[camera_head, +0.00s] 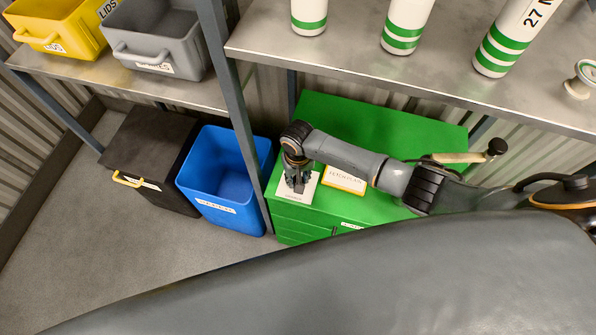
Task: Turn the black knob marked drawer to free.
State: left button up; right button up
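A green cabinet (355,119) stands under the right-hand shelf. A white plate (308,192) with small unreadable print lies on its top near the left end. My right gripper (298,186) points down over this plate, with its dark fingers at or just above it. A black knob on the plate cannot be told apart from the dark fingers, so its setting and any contact are hidden. Whether the fingers are open or shut does not show. My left gripper is not in view.
A yellow-edged label card (345,180) lies beside the plate under my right arm. A pale handle with a black end (497,147) is at the cabinet's right. A blue bin (222,170) and black box (150,155) stand left of a shelf post (235,110).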

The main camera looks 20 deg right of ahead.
jog(key=m+p, duration=0.2)
jog(key=m, duration=0.1)
jog(key=shift+r+p, duration=0.15)
jog(key=shift+p, duration=0.15)
jog(key=shift+m+p, duration=0.7)
jog(key=shift+m, duration=0.5)
jog(key=o, duration=1.1)
jog(key=shift+o, duration=0.2)
notch_tip(320, 180, up, 12)
